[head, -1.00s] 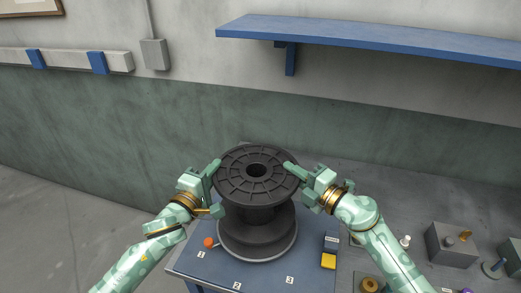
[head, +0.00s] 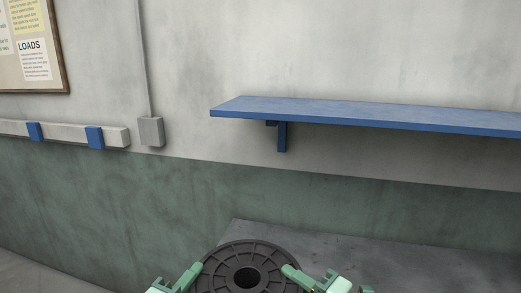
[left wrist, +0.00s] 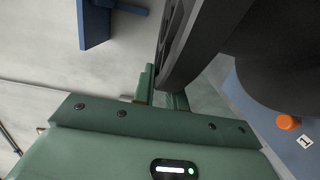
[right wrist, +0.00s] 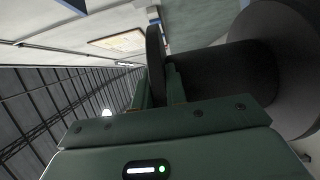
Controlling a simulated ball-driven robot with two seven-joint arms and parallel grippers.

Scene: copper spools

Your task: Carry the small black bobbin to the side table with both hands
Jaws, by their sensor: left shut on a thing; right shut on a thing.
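The black bobbin (head: 247,256) shows at the bottom edge of the head view, its spoked top flange and centre hole facing up. My left gripper (head: 192,275) is shut on the flange's left rim, and my right gripper (head: 297,275) on its right rim. In the left wrist view the flange (left wrist: 196,40) runs between the fingers. In the right wrist view the flange edge (right wrist: 155,62) sits in the jaws, with the dark barrel (right wrist: 205,72) beside it. The bobbin's underside is hidden, so I cannot tell whether it is lifted. I cannot identify the side table in these views.
A blue wall shelf (head: 370,116) hangs above and behind the bobbin. A grey surface (head: 345,255) lies behind and right of it. The left wrist view shows part of a blue tabletop (left wrist: 255,105) with an orange knob (left wrist: 287,122) and a "1" label.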

